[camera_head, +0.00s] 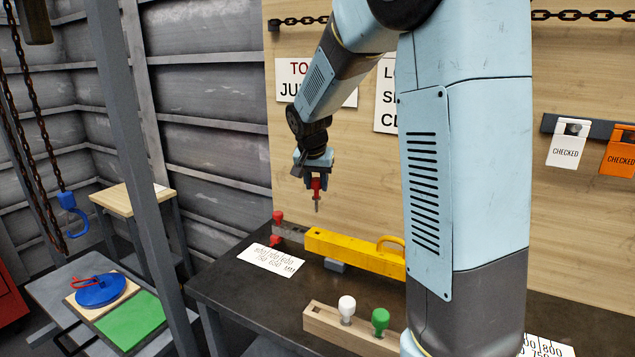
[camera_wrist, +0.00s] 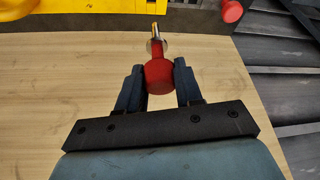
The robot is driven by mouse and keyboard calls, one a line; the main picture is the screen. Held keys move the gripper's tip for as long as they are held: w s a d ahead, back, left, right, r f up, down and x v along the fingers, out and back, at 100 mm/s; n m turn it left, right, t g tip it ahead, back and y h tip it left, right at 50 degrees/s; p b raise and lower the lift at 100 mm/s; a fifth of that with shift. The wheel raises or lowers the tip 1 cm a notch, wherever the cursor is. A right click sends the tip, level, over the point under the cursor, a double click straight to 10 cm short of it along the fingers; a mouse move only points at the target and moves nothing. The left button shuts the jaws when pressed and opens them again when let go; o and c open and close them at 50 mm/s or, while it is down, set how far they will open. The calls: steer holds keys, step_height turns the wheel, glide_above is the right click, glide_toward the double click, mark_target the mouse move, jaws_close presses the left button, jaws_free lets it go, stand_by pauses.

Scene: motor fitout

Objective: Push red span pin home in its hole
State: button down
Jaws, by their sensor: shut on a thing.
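My gripper (camera_head: 314,178) is shut on the red span pin (camera_head: 316,188), by its red head. The pin's metal shank points down, and its tip is in the air above the left end of the yellow beam (camera_head: 345,244). In the wrist view the red pin (camera_wrist: 158,76) sits between my two dark fingers. The beam has a grey end piece (camera_head: 289,232) at its left, with another red knob (camera_head: 278,217) standing there and a red part below it. A dark opening shows on the yellow beam's top near its left end; I cannot tell whether it is the pin's hole.
The beam lies on a dark bench (camera_head: 240,285) before a wooden board. A white label card (camera_head: 271,260) lies in front of it. A wooden block (camera_head: 335,322) holds a white knob (camera_head: 346,308) and a green knob (camera_head: 380,320). A grey post stands left of the bench.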

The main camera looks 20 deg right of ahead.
mark_target(317, 197)
steer(key=shift+f, duration=2.9)
steer(key=shift+d+f, duration=0.1)
steer(key=shift+f, duration=2.5)
steer(key=c, duration=0.7)
jaws_free()
steer(key=shift+o, duration=0.2)
steer(key=shift+s+r, duration=0.1)
steer(key=v, duration=1.3)
steer(key=shift+r, duration=0.25)
